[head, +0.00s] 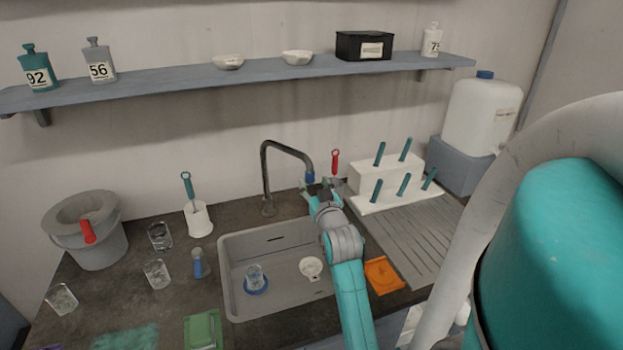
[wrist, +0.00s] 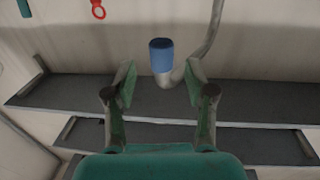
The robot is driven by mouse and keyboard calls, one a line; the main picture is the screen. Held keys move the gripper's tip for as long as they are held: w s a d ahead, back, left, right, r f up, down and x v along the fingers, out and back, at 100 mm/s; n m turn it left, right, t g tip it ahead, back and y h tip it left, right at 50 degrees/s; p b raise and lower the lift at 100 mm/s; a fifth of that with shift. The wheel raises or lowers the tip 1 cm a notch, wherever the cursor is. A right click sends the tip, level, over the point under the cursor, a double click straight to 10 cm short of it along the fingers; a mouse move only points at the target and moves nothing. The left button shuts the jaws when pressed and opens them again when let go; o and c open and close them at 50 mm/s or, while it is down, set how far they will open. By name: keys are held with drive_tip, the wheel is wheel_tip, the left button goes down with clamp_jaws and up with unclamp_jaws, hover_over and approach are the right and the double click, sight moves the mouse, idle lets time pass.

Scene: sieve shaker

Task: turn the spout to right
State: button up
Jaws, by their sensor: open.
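The spout (head: 285,149) is a dark grey gooseneck pipe at the back of the sink. It bends over to the right in the head view and ends in a blue tip (head: 309,171). In the wrist view the blue tip (wrist: 161,56) lies just beyond the fingertips, centred between them, and the spout pipe (wrist: 217,28) curves off to the upper right. My gripper (head: 318,188) is close to the blue tip. In the wrist view my gripper (wrist: 161,82) is open, with no visible contact. The head view partly hides the fingers.
The grey sink (head: 228,282) holds a beaker (head: 255,276) and a white dish (head: 311,268). A white rack with teal-handled tools (head: 375,205) stands right of the gripper, near a red-handled tool (head: 335,160). A teal-handled brush (head: 188,186) stands left of the spout.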

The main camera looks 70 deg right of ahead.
drive_tip(key=v, duration=0.6)
drive_tip(key=shift+s+a, duration=0.25)
drive_tip(key=shift+a, duration=0.1)
